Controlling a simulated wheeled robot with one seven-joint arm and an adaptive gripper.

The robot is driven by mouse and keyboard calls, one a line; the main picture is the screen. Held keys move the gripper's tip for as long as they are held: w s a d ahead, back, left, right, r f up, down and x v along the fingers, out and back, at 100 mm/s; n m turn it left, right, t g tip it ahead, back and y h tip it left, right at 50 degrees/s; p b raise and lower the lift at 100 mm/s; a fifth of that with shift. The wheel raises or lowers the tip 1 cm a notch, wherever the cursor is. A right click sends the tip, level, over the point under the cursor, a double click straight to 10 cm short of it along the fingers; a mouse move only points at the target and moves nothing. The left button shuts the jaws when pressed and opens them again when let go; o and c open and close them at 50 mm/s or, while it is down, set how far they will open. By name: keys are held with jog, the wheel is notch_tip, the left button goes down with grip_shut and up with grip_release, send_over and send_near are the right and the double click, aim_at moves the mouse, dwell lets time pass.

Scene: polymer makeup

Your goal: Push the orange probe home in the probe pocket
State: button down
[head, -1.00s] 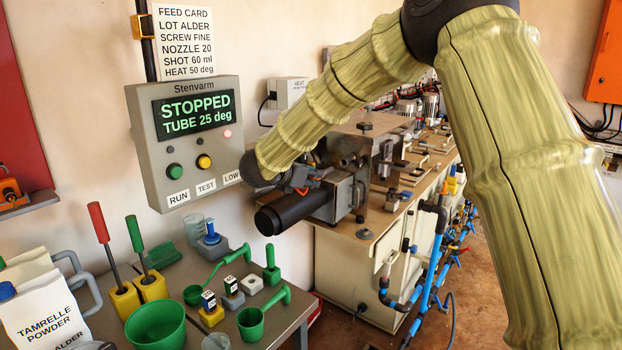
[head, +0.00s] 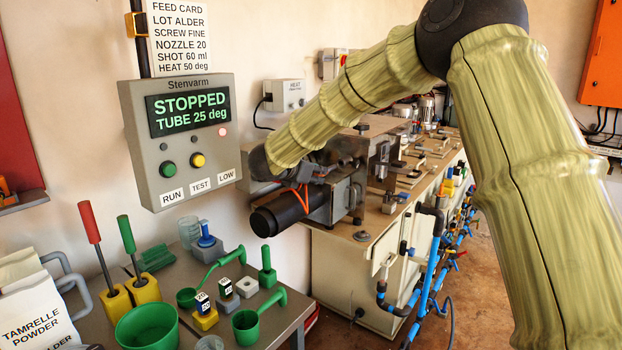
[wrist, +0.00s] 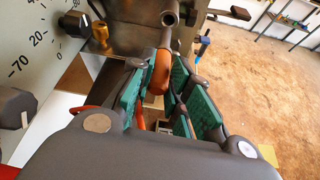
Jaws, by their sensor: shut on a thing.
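The orange probe (wrist: 160,76) is between the green pads of my gripper (wrist: 157,85) in the wrist view, its far end pointing up the picture. A grey round open tube end (wrist: 170,18) lies just beyond it; I cannot tell whether this is the probe pocket or how far the probe sits in it. In the head view my gripper (head: 320,170) is at the machine beside the black barrel (head: 280,214), and an orange cable (head: 301,198) loops below it. My wrist hides the probe's tip there.
A dial plate (wrist: 42,40) with a dark knob stands close on the left in the wrist view. The grey control box (head: 180,140) reads STOPPED, TUBE 25 deg. A table with green scoops (head: 258,318) and yellow blocks is at front left. Blue pipes (head: 428,270) run along the machine bench.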

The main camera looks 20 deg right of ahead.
aim_at(330, 167)
jog(key=shift+w+d, duration=0.45)
jog(key=shift+d, duration=0.2)
jog(key=shift+b, duration=1.5)
dwell(1.4)
jog(key=shift+w+d+b, duration=0.35)
jog(key=shift+w+d, duration=0.6)
jog(key=shift+d, duration=0.25)
jog(key=shift+w+d+b, duration=0.35)
jog(key=shift+w+d, duration=0.6)
jog(key=shift+d, duration=0.25)
dwell(1.1)
jog(key=c, duration=1.3)
grip_release()
jog(key=shift+o, duration=0.2)
